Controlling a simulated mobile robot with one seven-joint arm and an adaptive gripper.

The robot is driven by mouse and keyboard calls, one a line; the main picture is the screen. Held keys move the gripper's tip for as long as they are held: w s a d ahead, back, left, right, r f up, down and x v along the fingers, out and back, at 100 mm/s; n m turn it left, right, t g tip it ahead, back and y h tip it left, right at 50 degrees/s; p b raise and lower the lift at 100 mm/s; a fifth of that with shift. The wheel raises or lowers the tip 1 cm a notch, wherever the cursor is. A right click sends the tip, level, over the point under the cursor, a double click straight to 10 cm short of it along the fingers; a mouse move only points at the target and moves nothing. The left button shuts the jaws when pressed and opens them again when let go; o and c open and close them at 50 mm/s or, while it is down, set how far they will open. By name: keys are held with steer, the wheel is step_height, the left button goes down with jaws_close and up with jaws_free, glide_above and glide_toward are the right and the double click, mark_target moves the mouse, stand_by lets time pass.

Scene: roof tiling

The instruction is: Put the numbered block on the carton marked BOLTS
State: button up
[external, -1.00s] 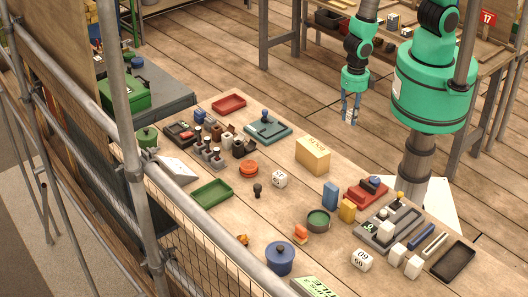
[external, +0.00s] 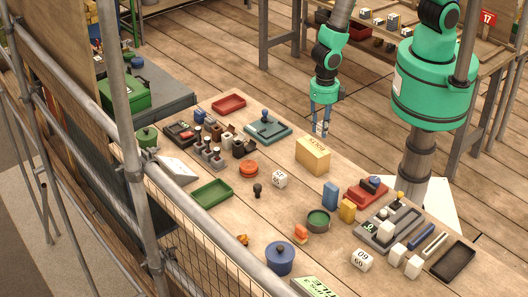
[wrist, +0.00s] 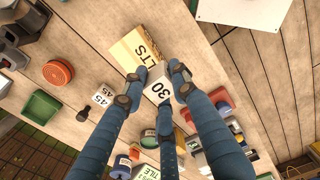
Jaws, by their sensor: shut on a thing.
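The carton marked BOLTS (external: 312,157) is a tan box standing on the wooden table. In the wrist view the carton (wrist: 133,47) lies just beyond my fingertips, its lettering partly covered by a finger. My gripper (external: 321,130) is shut on a white numbered block (wrist: 159,89) that reads 30. The block is in the air, just above and behind the carton in the external view, apart from it as far as I can tell. My blue fingers (wrist: 157,84) surround the block in the wrist view.
Another white numbered block (external: 280,178), reading 45, sits on the table left of the carton. A third (external: 362,260) is near the front. The carton's top is bare.

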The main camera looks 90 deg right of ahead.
mark_target(313, 146)
steer(key=shift+w+a+f, duration=0.1)
steer(key=shift+w+a, duration=0.35)
steer(key=shift+w, duration=0.25)
steer(key=shift+w+a+f, duration=0.1)
steer(key=shift+w+a, duration=0.35)
steer(key=shift+w, duration=0.25)
steer(key=shift+f+p, duration=0.5)
steer(key=shift+f, duration=1.25)
steer(key=shift+f, duration=0.1)
steer(key=o, duration=1.1)
steer(key=shift+r+b, duration=0.65)
steer(key=shift+r, duration=5.5)
